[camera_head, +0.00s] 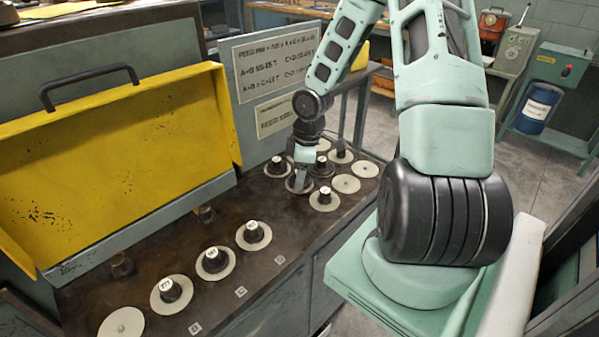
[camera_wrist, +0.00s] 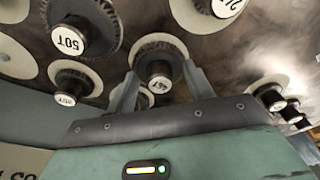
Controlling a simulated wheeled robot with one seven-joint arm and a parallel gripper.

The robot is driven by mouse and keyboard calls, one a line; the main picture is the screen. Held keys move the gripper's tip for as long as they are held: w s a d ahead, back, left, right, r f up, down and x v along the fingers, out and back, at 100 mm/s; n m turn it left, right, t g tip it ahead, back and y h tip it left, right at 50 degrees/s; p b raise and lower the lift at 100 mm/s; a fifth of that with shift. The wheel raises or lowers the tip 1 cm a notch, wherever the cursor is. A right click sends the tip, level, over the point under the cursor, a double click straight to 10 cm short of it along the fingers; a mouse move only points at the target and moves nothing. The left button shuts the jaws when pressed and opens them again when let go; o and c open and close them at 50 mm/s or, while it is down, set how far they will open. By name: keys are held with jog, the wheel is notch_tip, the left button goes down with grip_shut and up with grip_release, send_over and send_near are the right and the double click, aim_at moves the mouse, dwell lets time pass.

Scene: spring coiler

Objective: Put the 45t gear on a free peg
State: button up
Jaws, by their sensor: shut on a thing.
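The 45t gear (camera_wrist: 158,68) is a dark toothed gear with a black hub and a white end label, in the middle of the wrist view. My gripper (camera_wrist: 161,82) is shut on its hub, one finger on each side. A pale disc shows behind the gear; I cannot tell whether the gear touches it. In the head view my gripper (camera_head: 299,181) points down over the far part of the dark bench top, and its fingers partly hide the gear. Bare pale discs with small centres lie at the right (camera_head: 346,184), behind it (camera_head: 364,169), and at the near left (camera_head: 122,323).
A 50T gear (camera_wrist: 72,38) stands close beside the held gear. Other gears on pale discs crowd around my gripper, one (camera_head: 324,198) just right of it. Several more line the bench front. A yellow cover (camera_head: 120,160) and a sign panel (camera_head: 275,62) stand behind the bench.

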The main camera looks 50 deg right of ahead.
jog(key=shift+f, duration=0.2)
jog(key=o, duration=1.3)
jog(key=r+p, duration=0.7)
jog(key=r, duration=0.3)
jog(key=s+d+r+p, duration=0.1)
jog(key=r+p, duration=0.6)
jog(key=r, duration=0.3)
jog(key=s+r+p, duration=0.1)
jog(key=r+p, duration=0.6)
jog(key=r, duration=0.3)
jog(key=shift+d, duration=0.35)
